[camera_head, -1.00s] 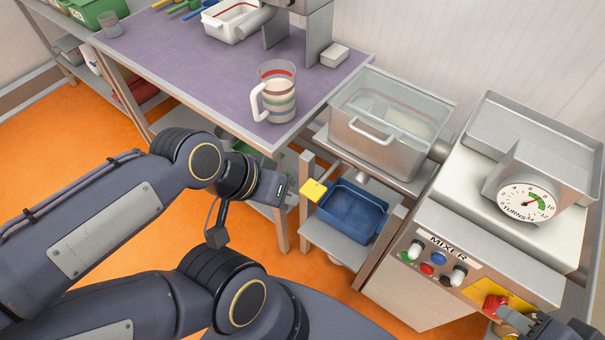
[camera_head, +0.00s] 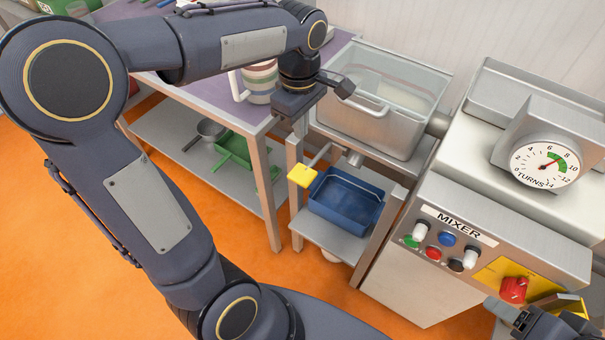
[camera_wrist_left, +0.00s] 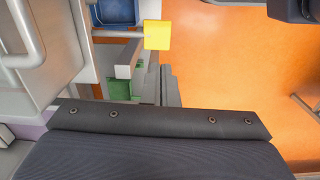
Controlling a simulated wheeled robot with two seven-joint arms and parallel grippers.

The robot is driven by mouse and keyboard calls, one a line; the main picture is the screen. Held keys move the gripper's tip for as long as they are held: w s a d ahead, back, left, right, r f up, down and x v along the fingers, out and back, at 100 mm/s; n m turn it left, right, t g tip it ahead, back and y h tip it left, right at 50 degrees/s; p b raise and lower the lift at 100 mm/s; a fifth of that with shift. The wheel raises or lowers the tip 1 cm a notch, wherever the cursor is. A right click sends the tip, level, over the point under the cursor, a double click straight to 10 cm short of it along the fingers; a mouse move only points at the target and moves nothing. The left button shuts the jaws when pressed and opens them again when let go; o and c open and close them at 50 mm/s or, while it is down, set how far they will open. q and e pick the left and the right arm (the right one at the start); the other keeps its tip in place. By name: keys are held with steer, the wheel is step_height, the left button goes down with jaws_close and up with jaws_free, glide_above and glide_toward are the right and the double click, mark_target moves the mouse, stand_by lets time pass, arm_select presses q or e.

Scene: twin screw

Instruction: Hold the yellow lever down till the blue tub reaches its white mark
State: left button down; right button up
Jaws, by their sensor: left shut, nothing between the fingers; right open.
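The yellow lever (camera_head: 302,175) sticks out on a metal rod under the steel tank (camera_head: 380,125). My right gripper (camera_head: 528,320) is open beside the red knob (camera_head: 513,289).
The mixer (camera_head: 450,225) with buttons and a turns dial (camera_head: 544,165) stands right of the tub. The purple table (camera_head: 215,95) and a striped jug (camera_head: 262,82), partly hidden by my left arm, are left of the tank. Orange floor (camera_head: 215,240) is free in front.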

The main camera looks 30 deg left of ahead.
mark_target(302, 175)
arm_select(q)
steer(key=shift+w+f+n, duration=0.15)
steer(key=shift+w+n, duration=0.15)
step_height(302, 175, down, 14)
steer(key=b, duration=0.2)
steer(key=shift+b, duration=0.3)
steer(key=shift+f, duration=0.1)
